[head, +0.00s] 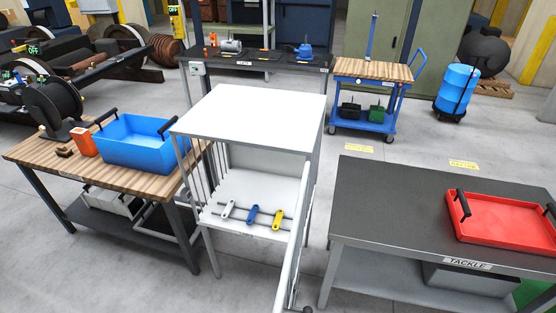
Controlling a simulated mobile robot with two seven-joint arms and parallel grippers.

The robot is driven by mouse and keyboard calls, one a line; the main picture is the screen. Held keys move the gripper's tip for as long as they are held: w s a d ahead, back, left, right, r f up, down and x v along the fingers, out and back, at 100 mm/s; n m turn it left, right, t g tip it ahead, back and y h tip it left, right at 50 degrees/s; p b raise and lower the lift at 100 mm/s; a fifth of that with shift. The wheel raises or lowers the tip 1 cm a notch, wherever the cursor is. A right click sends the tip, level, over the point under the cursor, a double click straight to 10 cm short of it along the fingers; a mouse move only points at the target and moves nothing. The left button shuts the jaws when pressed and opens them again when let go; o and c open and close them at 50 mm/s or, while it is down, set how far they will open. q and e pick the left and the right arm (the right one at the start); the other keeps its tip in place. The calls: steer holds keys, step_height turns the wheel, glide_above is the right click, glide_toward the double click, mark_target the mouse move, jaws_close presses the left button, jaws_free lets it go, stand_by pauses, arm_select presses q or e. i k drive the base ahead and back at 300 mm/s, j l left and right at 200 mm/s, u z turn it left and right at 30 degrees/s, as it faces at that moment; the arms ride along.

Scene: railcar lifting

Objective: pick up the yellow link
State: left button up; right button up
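The yellow link (278,219) is a small flat piece at the right end of a row inside the white-topped cabinet (255,107). A blue link (253,214) and a white or grey link (228,209) lie to its left. All three rest near the front edge of the cabinet's inner shelf, by a thin dark rod. The cabinet front is open, and a narrow upright panel, seen edge-on and perhaps a door, stands at its right side. Neither of my grippers shows in the head view.
A wooden bench (30,152) with a blue tray (137,143) stands left of the cabinet. A dark table labelled TACKLE (390,215) with a red tray (507,220) stands right. A blue cart (368,88) stands behind. Bare floor lies between cabinet and table.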

mark_target(277, 221)
steer(key=i+j, duration=0.75)
steer(key=i, duration=0.15)
steer(key=i+j, duration=0.75)
steer(key=i, duration=0.15)
